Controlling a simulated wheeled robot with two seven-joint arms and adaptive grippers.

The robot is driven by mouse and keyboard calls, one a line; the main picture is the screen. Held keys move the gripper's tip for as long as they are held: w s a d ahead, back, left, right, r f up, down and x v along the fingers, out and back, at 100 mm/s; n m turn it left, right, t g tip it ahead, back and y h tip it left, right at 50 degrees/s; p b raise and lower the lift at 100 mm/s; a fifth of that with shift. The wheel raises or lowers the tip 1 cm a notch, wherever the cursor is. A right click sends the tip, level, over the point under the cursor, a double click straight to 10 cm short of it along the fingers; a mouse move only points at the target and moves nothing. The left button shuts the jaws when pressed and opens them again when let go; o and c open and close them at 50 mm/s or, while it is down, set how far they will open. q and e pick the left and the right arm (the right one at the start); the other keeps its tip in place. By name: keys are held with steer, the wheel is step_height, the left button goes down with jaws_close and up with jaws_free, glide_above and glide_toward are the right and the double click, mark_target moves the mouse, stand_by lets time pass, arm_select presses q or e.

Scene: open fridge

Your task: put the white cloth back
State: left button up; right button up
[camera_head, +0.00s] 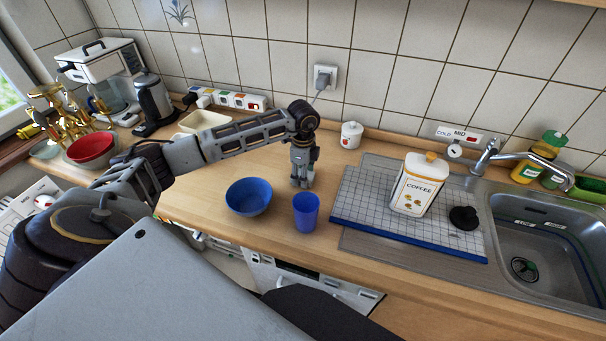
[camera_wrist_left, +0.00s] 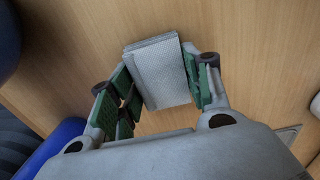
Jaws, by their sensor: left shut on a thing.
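My left gripper (camera_head: 303,180) reaches down over the wooden counter, to the right of the blue bowl and behind the blue cup. In the left wrist view, the left gripper (camera_wrist_left: 155,90) has its green-padded fingers on either side of a small folded white cloth (camera_wrist_left: 158,70) and is shut on it. The cloth looks like a light grey-white, finely textured folded block, with wood behind it. I cannot make the cloth out clearly in the head view, and cannot tell whether it touches the counter. My right gripper is not in view.
A blue bowl (camera_head: 248,197) and blue cup (camera_head: 306,211) stand close in front of the gripper. Right are a checkered mat (camera_head: 360,205) with a coffee canister (camera_head: 418,186) and the sink (camera_head: 545,240). A small white jar (camera_head: 351,135) stands behind. Appliances crowd the left.

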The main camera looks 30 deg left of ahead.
arm_select(q)
steer(key=o, duration=1)
steer(key=shift+r, duration=0.1)
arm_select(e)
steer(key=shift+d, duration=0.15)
arm_select(q)
steer(key=shift+r, duration=0.25)
step_height(320, 180, up, 12)
steer(key=shift+f+b, duration=0.25)
steer(key=shift+b, duration=0.35)
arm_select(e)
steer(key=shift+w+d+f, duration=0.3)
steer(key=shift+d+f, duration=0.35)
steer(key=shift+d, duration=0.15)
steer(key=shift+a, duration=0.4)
